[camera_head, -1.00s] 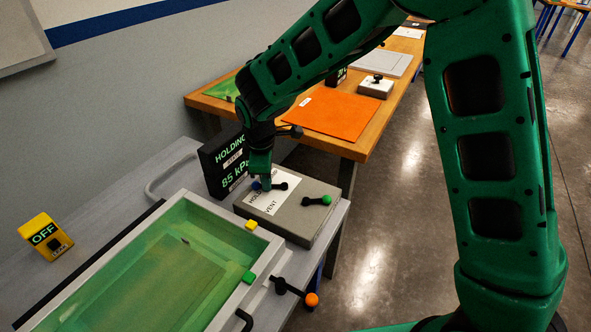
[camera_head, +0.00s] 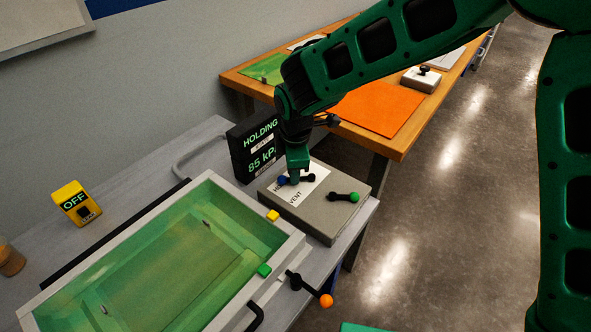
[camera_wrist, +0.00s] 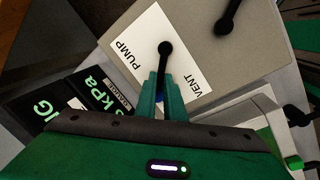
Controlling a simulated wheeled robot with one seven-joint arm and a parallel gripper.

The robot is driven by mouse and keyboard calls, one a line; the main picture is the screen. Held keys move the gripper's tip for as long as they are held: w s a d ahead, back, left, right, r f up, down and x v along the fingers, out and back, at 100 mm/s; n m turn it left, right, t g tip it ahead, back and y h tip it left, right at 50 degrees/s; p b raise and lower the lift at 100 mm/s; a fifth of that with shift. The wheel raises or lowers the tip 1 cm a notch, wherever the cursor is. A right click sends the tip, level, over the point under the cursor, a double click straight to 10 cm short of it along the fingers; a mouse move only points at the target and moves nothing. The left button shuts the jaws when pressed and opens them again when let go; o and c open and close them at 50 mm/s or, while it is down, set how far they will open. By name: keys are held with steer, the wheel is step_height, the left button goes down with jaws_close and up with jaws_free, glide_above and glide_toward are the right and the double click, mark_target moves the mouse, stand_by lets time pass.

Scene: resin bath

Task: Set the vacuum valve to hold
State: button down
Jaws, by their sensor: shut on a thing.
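The vacuum valve is a black lever (camera_wrist: 165,58) with a blue knob (camera_head: 283,181), on a grey box (camera_head: 326,217) with a white label (camera_head: 309,187). In the wrist view the label reads PUMP and VENT; the part by my fingers is covered. My gripper (camera_wrist: 161,95) is shut on the valve lever at its blue knob end, and the fingers hide most of the knob. The black display (camera_head: 257,150) behind the box reads HOLDING and 85 kPa.
A second lever with a green knob (camera_head: 354,197) sits on the same box. A green resin bath (camera_head: 160,262) lies in front, with an orange-knobbed lever (camera_head: 326,300) at its side. A yellow OFF switch (camera_head: 75,203) stands left. An orange mat (camera_head: 378,109) lies on the wooden table behind.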

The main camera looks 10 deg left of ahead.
steer(key=shift+w+d+r, duration=0.1)
steer(key=shift+w+r, duration=0.1)
steer(key=shift+w, duration=0.3)
steer(key=c, duration=1.8)
jaws_free()
steer(key=shift+c, duration=0.2)
steer(key=shift+s+f, duration=0.1)
steer(key=shift+s, duration=0.05)
steer(key=shift+s, duration=0.1)
step_height(320, 180, up, 10)
steer(key=s, duration=0.1)
steer(key=shift+s+d+r, duration=0.25)
steer(key=shift+s+d, duration=0.1)
steer(key=shift+d, duration=0.05)
steer(key=shift+c, duration=0.3)
